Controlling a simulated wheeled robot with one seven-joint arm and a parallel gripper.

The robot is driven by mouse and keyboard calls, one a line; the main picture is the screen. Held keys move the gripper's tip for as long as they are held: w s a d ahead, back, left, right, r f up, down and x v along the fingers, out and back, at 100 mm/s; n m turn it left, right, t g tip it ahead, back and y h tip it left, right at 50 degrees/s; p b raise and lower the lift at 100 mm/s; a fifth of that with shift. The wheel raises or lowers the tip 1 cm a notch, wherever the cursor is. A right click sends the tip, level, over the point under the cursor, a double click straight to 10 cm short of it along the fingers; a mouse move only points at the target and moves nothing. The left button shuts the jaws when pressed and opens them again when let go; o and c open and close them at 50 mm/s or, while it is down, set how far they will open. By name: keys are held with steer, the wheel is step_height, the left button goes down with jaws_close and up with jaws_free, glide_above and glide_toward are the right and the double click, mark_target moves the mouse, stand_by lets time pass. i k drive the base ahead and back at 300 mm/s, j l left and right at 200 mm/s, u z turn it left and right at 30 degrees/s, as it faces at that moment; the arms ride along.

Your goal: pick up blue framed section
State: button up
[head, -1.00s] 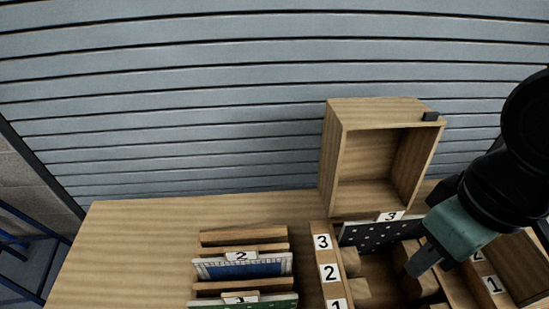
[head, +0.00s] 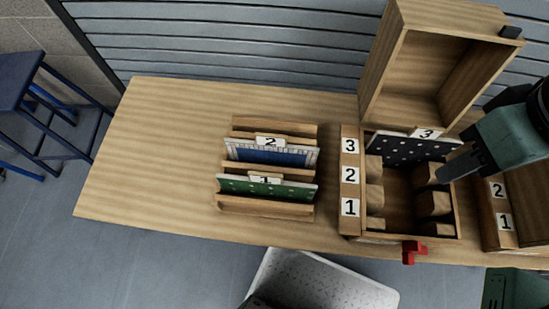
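The blue framed section (head: 268,153) is a blue panel with a light frame. It stands in the slot labelled 2 of a wooden rack (head: 268,207) on the table, left of centre in the head view. My gripper (head: 446,176) is at the right, over the numbered wooden box (head: 404,203), well to the right of the blue section. Its finger points down-left beside the dark dotted panel (head: 410,148). I cannot tell how far apart the fingers are.
A green panel (head: 266,188) stands in the rack's slot 1, in front of the blue one. An open wooden box (head: 392,65) stands behind the numbered box. A red clamp (head: 414,251) sits at the table's front edge. The table's left side (head: 160,150) is clear.

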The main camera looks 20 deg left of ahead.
mark_target(272, 149)
steer(key=k+j, duration=0.1)
steer(key=j, duration=0.35)
steer(key=k+j, duration=0.1)
steer(key=j, duration=0.35)
steer(key=k+j, duration=0.1)
steer(key=j, duration=0.35)
steer(key=k+j, duration=0.15)
steer(key=j, duration=0.3)
